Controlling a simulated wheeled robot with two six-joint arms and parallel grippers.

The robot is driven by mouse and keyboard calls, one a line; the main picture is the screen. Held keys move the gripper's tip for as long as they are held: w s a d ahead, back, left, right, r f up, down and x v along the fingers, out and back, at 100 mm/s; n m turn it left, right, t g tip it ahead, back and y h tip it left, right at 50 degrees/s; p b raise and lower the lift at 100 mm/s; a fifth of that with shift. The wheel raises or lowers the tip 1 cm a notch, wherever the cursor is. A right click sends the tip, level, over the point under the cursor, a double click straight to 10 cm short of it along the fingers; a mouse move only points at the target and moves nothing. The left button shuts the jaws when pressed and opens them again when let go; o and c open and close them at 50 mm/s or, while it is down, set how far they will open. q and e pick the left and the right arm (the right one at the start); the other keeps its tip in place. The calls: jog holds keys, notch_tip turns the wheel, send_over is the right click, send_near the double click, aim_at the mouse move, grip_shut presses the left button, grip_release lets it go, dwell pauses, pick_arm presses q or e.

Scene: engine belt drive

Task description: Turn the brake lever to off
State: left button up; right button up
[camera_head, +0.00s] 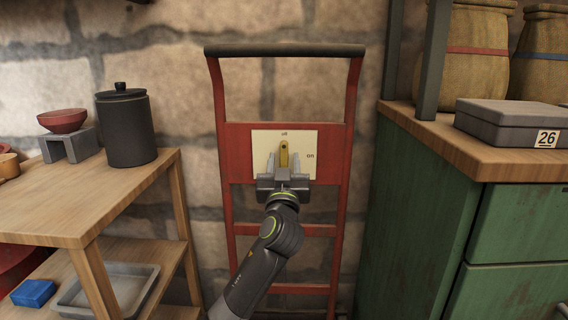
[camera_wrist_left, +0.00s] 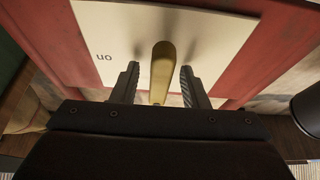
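The brake lever (camera_head: 284,150) is a yellow-brass bar on a cream plate (camera_head: 262,139) fixed to a red hand-truck frame. The plate reads "off" at its top and "on" at its right. The lever points up toward "off" in the head view. My left gripper (camera_head: 284,162) is in front of the plate with its fingers on either side of the lever. In the left wrist view the lever (camera_wrist_left: 162,70) stands between the two open fingers (camera_wrist_left: 158,80), with a gap on each side. My right gripper is in neither view.
A wooden shelf (camera_head: 100,195) with a dark canister (camera_head: 126,128) and a red bowl (camera_head: 62,121) stands at the left. A green cabinet (camera_head: 425,200) with a grey box (camera_head: 512,120) stands close at the right. A stone wall is behind.

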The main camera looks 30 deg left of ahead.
pick_arm(q)
jog(key=p+v, duration=0.1)
jog(key=v, duration=1.6)
jog(key=shift+p, duration=0.35)
jog(key=shift+s+d+f, duration=0.1)
jog(key=shift+s+d, duration=0.05)
